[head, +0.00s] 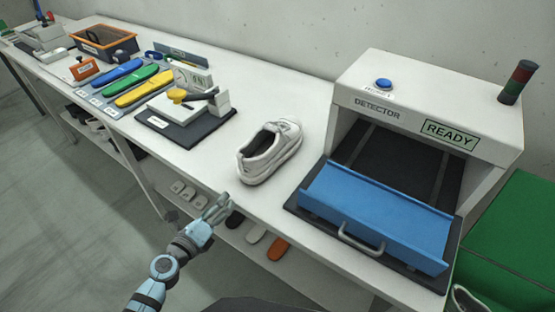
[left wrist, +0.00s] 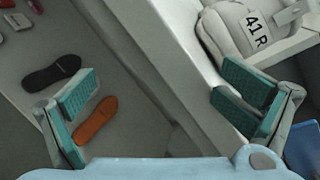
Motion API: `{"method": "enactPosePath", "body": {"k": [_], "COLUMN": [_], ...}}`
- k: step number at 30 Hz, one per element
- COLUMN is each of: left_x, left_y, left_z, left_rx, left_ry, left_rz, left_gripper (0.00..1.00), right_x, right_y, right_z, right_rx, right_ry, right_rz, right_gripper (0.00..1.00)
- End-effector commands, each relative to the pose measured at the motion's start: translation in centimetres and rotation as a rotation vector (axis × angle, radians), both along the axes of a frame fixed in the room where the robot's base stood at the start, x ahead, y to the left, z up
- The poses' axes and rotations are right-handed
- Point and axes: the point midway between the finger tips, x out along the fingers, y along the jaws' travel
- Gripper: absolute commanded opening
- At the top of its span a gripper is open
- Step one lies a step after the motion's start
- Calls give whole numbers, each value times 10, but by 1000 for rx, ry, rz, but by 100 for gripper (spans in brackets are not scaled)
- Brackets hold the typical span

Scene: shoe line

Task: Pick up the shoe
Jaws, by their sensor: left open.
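A white-grey shoe (head: 268,155) stands upright on the white table, left of the detector, with its opening facing up. In the left wrist view the shoe (left wrist: 215,32) is partly cut off at the top right, with a "41 R" label on it. My left gripper (head: 217,208) is open and empty, in front of the table edge and to the lower left of the shoe, apart from it. In the left wrist view its green-padded fingers (left wrist: 160,98) are spread wide, with the shoe just beyond the right finger. My right gripper is not in view.
The detector (head: 420,115), reading READY, stands right of the shoe with a blue tray (head: 375,212) at its mouth. A dark fixture (head: 185,125) and coloured insoles (head: 130,80) lie to the left. A lower shelf holds more insoles (head: 277,248). A green box (head: 515,240) stands far right.

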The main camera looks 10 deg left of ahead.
Motion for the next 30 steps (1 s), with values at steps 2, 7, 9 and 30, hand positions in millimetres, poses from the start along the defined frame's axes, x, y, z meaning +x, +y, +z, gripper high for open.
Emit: {"method": "enactPosePath", "body": {"k": [2,7,9,30], "left_x": [14,28,42,161], "left_y": [-25,-47,-51,-85], "left_z": [49,103,107,96], "left_rx": [366,784,807,798], "left_ry": [-200,-380,-386,-378], "left_rz": [-157,-251,-252,-248], "left_gripper": [99,99,99,99], "right_x": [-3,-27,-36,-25], "right_y": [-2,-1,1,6], "right_z": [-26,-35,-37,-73], "right_rx": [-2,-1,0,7], "right_ry": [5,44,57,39], "right_rz": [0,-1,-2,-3], "right_gripper": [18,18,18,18]}}
